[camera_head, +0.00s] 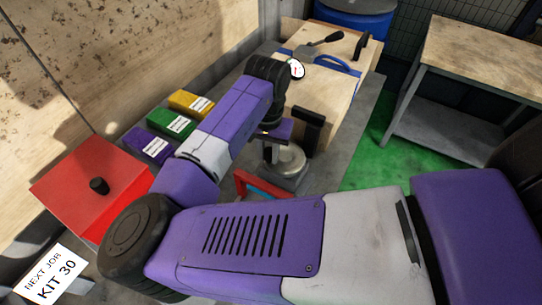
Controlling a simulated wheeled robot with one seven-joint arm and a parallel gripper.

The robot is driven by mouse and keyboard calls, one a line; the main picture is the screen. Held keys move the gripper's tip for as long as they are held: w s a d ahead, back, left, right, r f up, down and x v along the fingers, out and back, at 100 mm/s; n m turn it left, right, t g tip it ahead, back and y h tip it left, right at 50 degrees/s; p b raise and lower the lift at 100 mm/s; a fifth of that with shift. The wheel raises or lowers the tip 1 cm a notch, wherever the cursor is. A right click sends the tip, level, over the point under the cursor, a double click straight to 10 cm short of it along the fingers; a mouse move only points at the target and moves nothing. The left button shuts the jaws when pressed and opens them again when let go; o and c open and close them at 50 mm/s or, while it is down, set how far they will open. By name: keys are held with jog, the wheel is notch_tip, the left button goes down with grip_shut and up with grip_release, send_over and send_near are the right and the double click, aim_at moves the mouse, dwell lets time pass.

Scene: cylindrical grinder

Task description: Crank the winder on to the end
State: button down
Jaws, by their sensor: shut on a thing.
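The winder (290,160) looks like a round silver disc on a grey block, in front of the wooden box. My gripper (268,150) reaches down at the left side of this disc, below the black wrist. It is shut on what appears to be the winder's crank handle, which is mostly hidden behind the gripper and wrist. I cannot make out the crank's exact angle.
A wooden box (325,95) with a gauge (296,68) and a black lever (326,40) stands behind. Purple, green (171,124) and yellow blocks and a red box (92,185) lie left. A red-and-blue frame (262,187) is close in front. A table (485,50) stands right.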

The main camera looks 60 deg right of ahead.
jog(key=m, duration=0.2)
jog(key=w+d+m, duration=0.1)
jog(key=d+m+b, duration=0.1)
jog(key=m, duration=0.1)
jog(key=shift+w+m, duration=0.25)
jog(key=shift+m, duration=0.05)
jog(key=shift+w+d+m+b, duration=0.15)
jog(key=shift+d+m, duration=0.15)
jog(key=shift+m, duration=0.5)
jog(key=shift+d+m+b, duration=0.1)
jog(key=shift+d+m, duration=0.25)
jog(key=shift+m, duration=0.45)
jog(key=shift+w+d+m+b, duration=0.15)
jog(key=shift+d+m, duration=0.15)
jog(key=shift+m, duration=0.5)
jog(key=c, duration=1.2)
grip_release()
jog(key=shift+s, duration=0.1)
jog(key=shift+c, duration=0.2)
notch_tip(320, 180, up, 8)
jog(key=b, duration=0.1)
jog(key=shift+f, duration=0.1)
